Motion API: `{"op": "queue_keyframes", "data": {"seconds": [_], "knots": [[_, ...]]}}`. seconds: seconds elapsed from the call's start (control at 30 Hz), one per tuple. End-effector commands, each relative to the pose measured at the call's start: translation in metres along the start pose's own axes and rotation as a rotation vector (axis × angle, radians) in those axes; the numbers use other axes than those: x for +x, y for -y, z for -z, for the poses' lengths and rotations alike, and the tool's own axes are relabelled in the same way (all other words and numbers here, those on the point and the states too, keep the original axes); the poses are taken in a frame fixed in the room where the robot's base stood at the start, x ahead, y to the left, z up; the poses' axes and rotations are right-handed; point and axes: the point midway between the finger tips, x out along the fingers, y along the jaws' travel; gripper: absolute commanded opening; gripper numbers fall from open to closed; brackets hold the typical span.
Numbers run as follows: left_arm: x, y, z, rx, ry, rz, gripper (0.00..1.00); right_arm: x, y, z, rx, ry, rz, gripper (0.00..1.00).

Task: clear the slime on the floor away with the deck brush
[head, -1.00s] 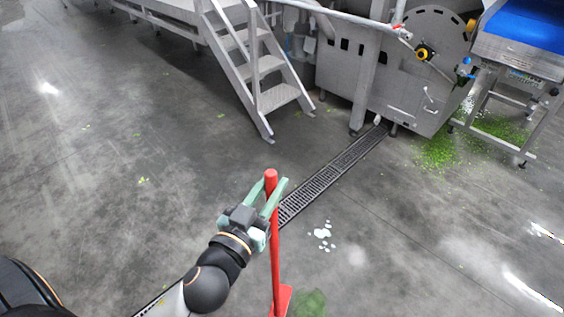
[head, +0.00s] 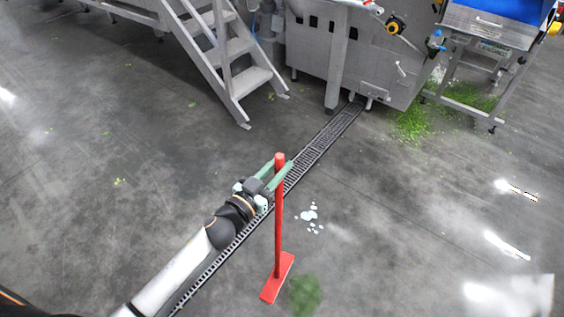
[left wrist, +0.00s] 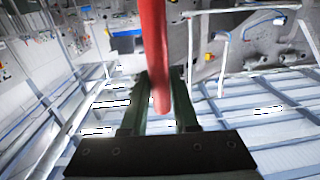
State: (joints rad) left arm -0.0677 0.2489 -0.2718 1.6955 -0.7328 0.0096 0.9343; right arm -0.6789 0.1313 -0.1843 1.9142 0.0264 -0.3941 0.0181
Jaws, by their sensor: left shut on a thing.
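The red deck brush stands nearly upright, its handle (head: 279,215) rising from a flat red head (head: 277,278) at the floor. My left gripper (head: 279,168) is shut on the handle near its top. The left wrist view also shows the handle (left wrist: 154,45) between the fingers (left wrist: 160,105). A green slime patch (head: 305,294) lies on the floor just right of the brush head, close beside it. I cannot tell whether the bristles touch the floor. My right gripper is not in view.
A grated drain channel (head: 322,140) runs diagonally across the floor behind the brush. White foam spots (head: 309,216) lie right of the handle. Metal stairs (head: 222,60) and a machine (head: 370,60) stand at the back. Green scraps (head: 412,124) lie beneath the machine. Open floor lies left and right.

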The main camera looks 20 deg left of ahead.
Motion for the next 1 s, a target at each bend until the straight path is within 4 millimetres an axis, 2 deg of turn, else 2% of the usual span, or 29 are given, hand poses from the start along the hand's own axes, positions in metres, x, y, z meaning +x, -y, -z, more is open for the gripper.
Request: {"op": "queue_keyframes", "data": {"seconds": [0.1,0.23,0.73,1.0], "knots": [[0.013,0.002,-0.006,-0.009,-0.006,-0.033,0.00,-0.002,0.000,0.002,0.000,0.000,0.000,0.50],[0.018,0.003,-0.011,-0.017,-0.008,-0.052,0.00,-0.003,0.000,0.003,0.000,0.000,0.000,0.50],[0.019,0.003,-0.011,-0.021,-0.010,-0.056,0.00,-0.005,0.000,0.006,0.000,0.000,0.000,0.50],[0.019,0.003,-0.046,-0.020,-0.009,-0.055,0.00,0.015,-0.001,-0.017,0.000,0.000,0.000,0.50]]}}
